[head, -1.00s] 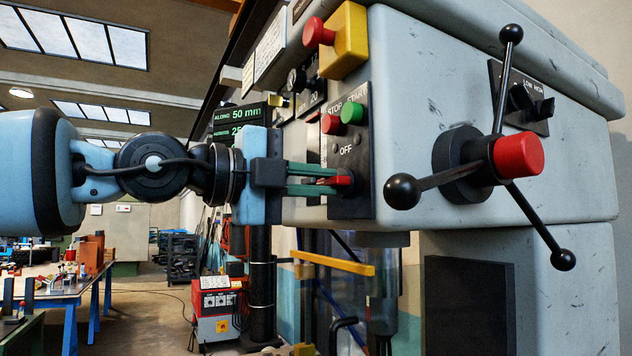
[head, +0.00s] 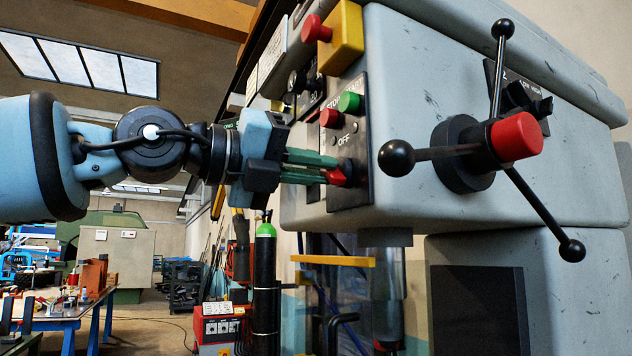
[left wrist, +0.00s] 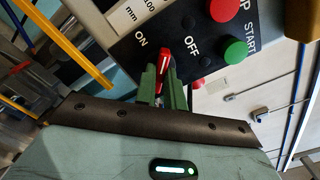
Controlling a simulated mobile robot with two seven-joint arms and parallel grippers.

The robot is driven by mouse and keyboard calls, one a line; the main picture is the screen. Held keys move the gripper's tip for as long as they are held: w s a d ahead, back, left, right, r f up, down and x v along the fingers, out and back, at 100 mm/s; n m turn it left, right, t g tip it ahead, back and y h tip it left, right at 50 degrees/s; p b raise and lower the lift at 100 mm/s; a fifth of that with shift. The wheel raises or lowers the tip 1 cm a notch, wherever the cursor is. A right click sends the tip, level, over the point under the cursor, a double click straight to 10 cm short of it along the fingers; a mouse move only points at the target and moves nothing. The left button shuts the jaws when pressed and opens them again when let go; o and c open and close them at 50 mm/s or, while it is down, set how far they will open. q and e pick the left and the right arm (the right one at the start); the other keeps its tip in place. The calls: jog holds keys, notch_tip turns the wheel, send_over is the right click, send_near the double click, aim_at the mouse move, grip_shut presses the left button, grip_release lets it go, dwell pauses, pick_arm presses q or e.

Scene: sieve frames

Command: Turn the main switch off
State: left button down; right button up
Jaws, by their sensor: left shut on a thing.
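The main switch is a red handle (head: 336,177) on a dark panel (head: 349,195) on the front of the grey machine. My left gripper (head: 328,168) reaches in from the left, its green fingers shut on the red handle. In the left wrist view, the red handle (left wrist: 163,58) sticks up between the green fingers (left wrist: 163,88). There it stands between the printed words ON and OFF; its exact setting is hard to tell. The fingers hide part of the handle. My right gripper is not in view.
Red stop (head: 330,117) and green start (head: 350,102) buttons sit just above the switch. A yellow box with a red button (head: 343,40) is higher up. A three-armed lever with a red hub (head: 515,136) juts out at the right.

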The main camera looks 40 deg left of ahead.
pick_arm(q)
jog(key=m+b, duration=0.2)
jog(key=m, duration=0.6)
jog(key=shift+m, duration=0.4)
jog(key=shift+r+m, duration=0.1)
jog(key=shift+m, duration=0.2)
jog(key=c, duration=1.5)
grip_release()
jog(key=shift+b+v, duration=0.45)
jog(key=shift+v, duration=3.45)
